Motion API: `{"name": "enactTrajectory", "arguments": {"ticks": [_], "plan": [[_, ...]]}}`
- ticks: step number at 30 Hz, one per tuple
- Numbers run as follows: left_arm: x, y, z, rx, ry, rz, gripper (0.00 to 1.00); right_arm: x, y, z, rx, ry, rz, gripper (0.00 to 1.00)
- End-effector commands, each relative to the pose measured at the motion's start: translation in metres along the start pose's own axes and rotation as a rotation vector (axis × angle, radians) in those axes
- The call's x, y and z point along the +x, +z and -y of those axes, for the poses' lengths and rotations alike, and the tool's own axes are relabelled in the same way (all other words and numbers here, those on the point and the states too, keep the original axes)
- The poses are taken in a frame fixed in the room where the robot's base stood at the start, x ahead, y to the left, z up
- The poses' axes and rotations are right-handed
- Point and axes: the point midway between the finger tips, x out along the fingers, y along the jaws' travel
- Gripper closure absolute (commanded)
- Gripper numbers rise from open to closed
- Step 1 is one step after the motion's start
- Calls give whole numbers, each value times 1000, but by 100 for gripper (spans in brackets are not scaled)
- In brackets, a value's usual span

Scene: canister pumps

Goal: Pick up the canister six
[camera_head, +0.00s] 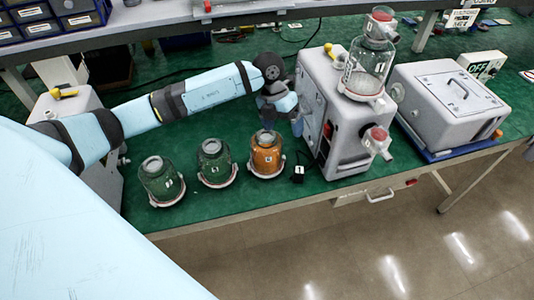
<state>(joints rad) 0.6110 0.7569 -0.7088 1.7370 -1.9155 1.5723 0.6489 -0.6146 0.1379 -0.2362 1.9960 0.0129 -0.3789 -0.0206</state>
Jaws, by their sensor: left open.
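Three glass canisters stand in a row on the green bench top (230,200). The orange canister (266,154) on the right has a small label that looks like a 6, though it is hard to read. Two green canisters, one in the middle (214,165) and one on the left (162,182), also bear small white labels. My left gripper (268,124) is open, just above and behind the orange canister's top, pointing down. Its fingertips are small and dark here, and I cannot tell whether they touch the canister. My right gripper is out of view.
A grey pump unit (335,85) with a clear canister (367,70) on top stands close right of my left gripper. A grey box (448,100) on a blue tray is farther right. A small black object (299,174) lies beside the orange canister. The bench's front edge is near.

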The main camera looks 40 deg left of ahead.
Motion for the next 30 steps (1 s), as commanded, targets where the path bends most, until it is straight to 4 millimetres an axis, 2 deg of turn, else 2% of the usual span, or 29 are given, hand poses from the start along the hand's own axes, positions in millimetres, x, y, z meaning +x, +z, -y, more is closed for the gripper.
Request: {"name": "enactTrajectory", "arguments": {"ticks": [1, 3, 6, 8, 18, 26, 30], "plan": [[-16, 10, -20, -22, 103, 19, 11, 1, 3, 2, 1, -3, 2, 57], [-34, 16, -41, -55, 214, 33, 11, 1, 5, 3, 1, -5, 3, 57], [-47, 21, -57, -88, 300, 45, 11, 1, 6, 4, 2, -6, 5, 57], [-46, 22, -62, -97, 321, 46, 11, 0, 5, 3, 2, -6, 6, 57], [12, 24, -81, -96, 321, 45, 11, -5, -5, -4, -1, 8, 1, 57], [32, 25, -88, -95, 320, 47, 11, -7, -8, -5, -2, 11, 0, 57], [50, 26, -93, -96, 320, 43, 11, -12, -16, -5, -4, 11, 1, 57]]}}
